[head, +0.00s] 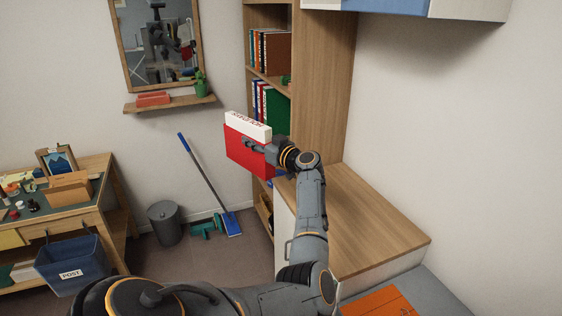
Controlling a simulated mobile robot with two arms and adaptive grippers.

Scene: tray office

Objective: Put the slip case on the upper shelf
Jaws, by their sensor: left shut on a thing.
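The slip case (246,158) is red, with a white block (248,125) bearing red lettering showing at its top. My left gripper (256,145) is shut on its right part and holds it in the air, slightly tilted, in front of the tall wooden bookcase (326,80). The upper shelf (272,80) in view holds orange, dark and brown binders (272,50). The shelf below holds blue, red and green binders (274,108), partly hidden by the case. My right gripper is not in view.
A wooden-topped cabinet (365,215) stands right of the bookcase, under a wall cupboard (470,8). A wall ledge (180,104) below the mirror holds a red item and a cactus-like plant. A desk, blue POST bin (72,262), grey bin (164,222) and broom (208,180) are left.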

